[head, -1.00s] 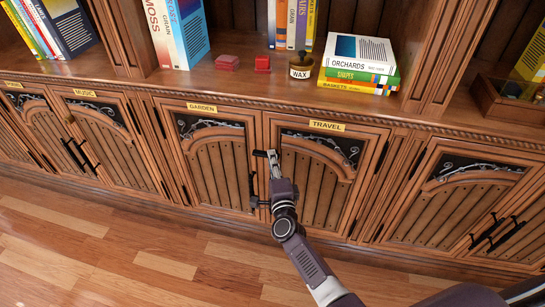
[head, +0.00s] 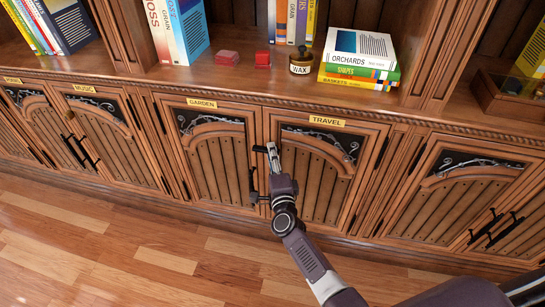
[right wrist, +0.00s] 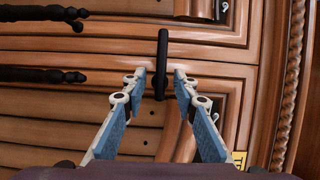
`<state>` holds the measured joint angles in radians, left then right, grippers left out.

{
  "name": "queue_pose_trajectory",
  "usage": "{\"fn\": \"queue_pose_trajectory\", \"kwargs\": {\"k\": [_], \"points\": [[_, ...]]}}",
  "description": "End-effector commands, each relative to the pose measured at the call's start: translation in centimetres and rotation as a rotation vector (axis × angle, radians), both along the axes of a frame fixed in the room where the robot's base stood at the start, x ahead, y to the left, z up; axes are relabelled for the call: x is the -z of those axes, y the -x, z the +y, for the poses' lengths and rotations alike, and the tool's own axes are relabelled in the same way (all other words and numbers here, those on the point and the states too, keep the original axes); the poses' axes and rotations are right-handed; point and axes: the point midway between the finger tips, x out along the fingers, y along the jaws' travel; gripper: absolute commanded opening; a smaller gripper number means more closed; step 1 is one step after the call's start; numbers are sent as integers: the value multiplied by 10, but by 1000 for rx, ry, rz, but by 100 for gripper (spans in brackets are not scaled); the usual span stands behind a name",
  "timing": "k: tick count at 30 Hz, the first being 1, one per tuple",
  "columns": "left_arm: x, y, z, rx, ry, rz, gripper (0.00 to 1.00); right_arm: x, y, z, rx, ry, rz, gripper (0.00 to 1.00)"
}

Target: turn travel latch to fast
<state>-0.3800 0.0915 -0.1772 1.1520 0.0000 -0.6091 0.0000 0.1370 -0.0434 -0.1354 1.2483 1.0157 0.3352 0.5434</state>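The travel latch, a short black bar (right wrist: 162,64), shows in the right wrist view on the wooden cabinet front, beside the upper inner edge of the door labelled TRAVEL (head: 327,121). In the head view only a small dark part of it (head: 260,149) shows next to the fingertips. My right gripper (head: 272,147) is at the latch. In the right wrist view its two fingers (right wrist: 160,75) are apart, one on each side of the bar, with a visible gap on both sides. My left gripper is out of view.
Black door handles (head: 253,185) sit just below the latch; they also show at left in the right wrist view (right wrist: 40,75). The wooden floor (head: 120,250) in front is clear.

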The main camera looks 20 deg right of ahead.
Motion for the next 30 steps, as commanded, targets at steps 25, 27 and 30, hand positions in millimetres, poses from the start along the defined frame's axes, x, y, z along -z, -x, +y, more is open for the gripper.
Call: {"fn": "queue_pose_trajectory", "kwargs": {"k": [25, 27, 30], "points": [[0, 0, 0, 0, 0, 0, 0, -1, 116, 17, -1, 1, 0, 27], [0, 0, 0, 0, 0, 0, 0, 0, 118, 18, -1, 1, 1, 27], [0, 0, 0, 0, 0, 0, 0, 0, 119, 18, -1, 1, 1, 27]]}}
